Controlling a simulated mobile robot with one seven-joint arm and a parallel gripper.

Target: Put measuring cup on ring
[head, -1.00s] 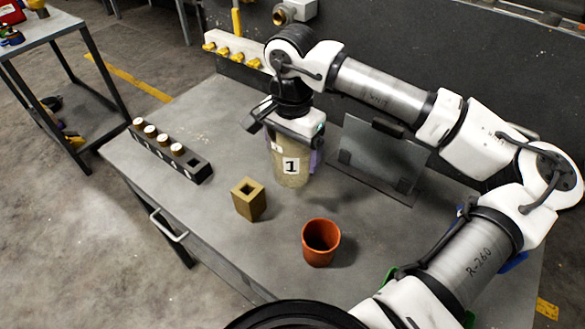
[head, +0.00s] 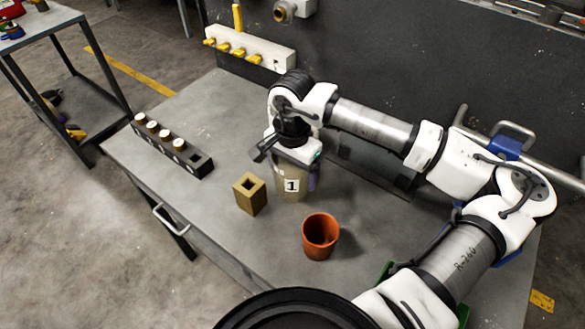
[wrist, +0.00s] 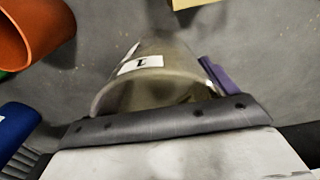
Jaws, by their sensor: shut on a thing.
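The measuring cup (head: 291,197) is a translucent beige cup with a white label marked "1". My gripper (head: 296,158) is shut on it from above. The cup looks upright, just right of a tan block; I cannot tell whether its base touches the table. In the wrist view the cup (wrist: 165,70) sticks out beyond the dark gripper edge (wrist: 170,118). A purple piece (wrist: 220,76) lies along its side; I cannot tell what it belongs to. I cannot make out a ring for certain in either view.
The tan block (head: 250,194) with a square hole stands close left of the cup. An orange cup (head: 320,237) stands in front. A black rack (head: 172,148) with white-topped pegs is at the left. The table (head: 200,215) is clear at front left.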

